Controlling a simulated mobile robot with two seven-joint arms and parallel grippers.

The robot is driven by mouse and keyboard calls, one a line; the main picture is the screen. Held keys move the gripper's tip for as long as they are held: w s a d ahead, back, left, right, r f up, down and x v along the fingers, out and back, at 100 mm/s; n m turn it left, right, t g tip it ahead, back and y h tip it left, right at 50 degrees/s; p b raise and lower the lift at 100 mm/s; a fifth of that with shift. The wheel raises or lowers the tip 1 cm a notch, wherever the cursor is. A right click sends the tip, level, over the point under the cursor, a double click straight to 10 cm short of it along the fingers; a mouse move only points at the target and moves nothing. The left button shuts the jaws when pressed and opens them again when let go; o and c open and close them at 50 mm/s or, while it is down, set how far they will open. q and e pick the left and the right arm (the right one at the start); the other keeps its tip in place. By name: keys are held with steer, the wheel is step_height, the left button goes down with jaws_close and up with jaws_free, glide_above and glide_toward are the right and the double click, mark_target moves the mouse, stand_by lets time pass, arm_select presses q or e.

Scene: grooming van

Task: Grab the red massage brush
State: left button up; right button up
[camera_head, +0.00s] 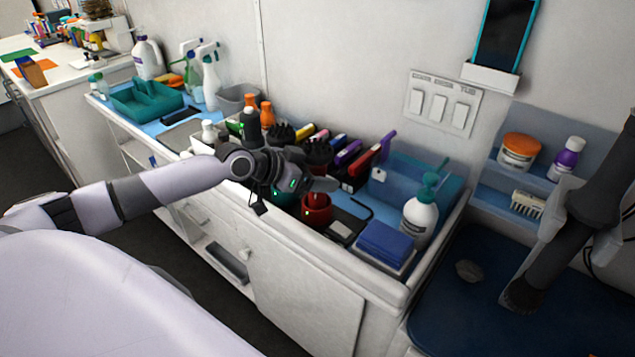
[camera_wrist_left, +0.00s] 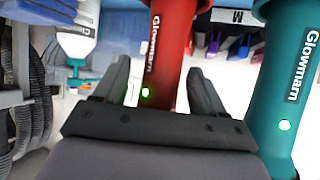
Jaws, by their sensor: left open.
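My left gripper (camera_head: 316,172) is open in front of the brush, with one finger on each side of the handle (camera_wrist_left: 158,68). I cannot tell whether the fingers touch it. My right gripper is not in view.
A teal handle of the same make (camera_wrist_left: 290,75) stands close on the right in the wrist view. A white pump bottle (camera_head: 420,218) and blue folded cloths (camera_head: 386,243) stand right of the brush. Several bottles and tools crowd the counter behind.

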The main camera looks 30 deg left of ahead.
arm_select(q)
steer(key=c, duration=1)
steer(key=shift+r, duration=0.1)
jaws_close()
